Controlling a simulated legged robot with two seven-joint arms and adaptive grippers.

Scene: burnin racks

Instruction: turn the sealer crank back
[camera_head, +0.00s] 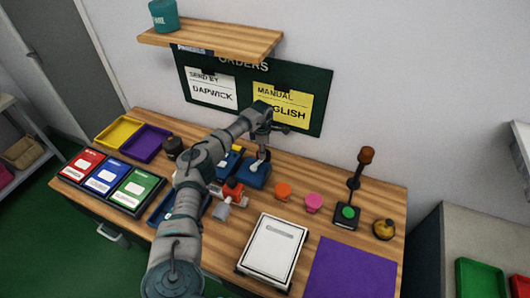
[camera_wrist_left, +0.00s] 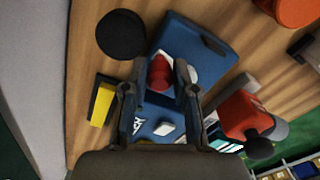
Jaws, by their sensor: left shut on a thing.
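The sealer appears to be the blue device (camera_head: 256,176) on the table, right of the middle of my arm. My left gripper (camera_head: 262,146) is over it, fingers pointing down. In the left wrist view the blue body (camera_wrist_left: 215,48) lies beneath the fingers. A red knob (camera_wrist_left: 158,74), apparently the crank's handle, shows between the fingers of my left gripper (camera_wrist_left: 160,100), which is shut on it. A white part (camera_wrist_left: 184,72) is beside the knob. The fingers and palm hide much of the crank. My right gripper is not in view.
Orange (camera_head: 283,190) and pink (camera_head: 314,202) pieces stand right of the device. A red tool (camera_head: 232,189) is close by on the left. A tall lever (camera_head: 354,185) stands farther right. A white board (camera_head: 273,250) and purple mat (camera_head: 350,270) lie in front.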

